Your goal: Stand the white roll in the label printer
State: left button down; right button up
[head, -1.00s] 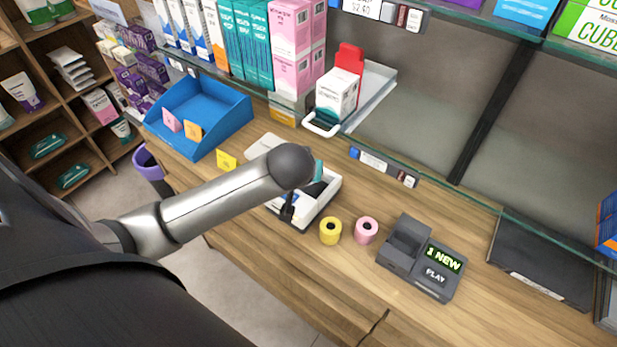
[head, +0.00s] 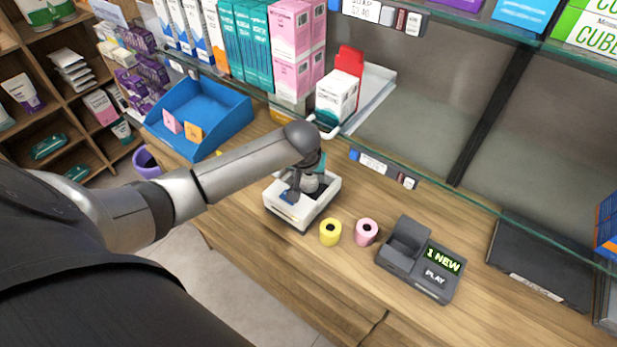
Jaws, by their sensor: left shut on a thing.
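The label printer (head: 322,209) is an open white box on the wooden counter, in the middle of the head view. My left gripper (head: 303,188) points down over it, with its fingers at the printer's opening. It is shut on the white roll (head: 311,184), which shows only partly between and behind the fingers. The roll looks roughly upright inside the printer's outline; I cannot tell whether it touches the printer's floor. My arm hides the printer's back left part. My right gripper is not in view.
A yellow roll (head: 330,232) and a pink roll (head: 366,232) stand just right of the printer. A dark device with a lit display (head: 421,262) is further right. A blue tray (head: 215,118) is at the left; a glass shelf edge runs behind. The front right counter is clear.

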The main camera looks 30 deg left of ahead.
pick_arm(q)
jog(key=shift+s+f, duration=0.2)
jog(key=shift+f, duration=0.5)
jog(key=shift+f, duration=0.3)
jog(key=shift+c, duration=2.3)
grip_release()
jog(key=shift+s+d+r, duration=0.1)
jog(key=shift+r, duration=0.55)
jog(key=p+v, duration=0.2)
jog(key=v, duration=0.9)
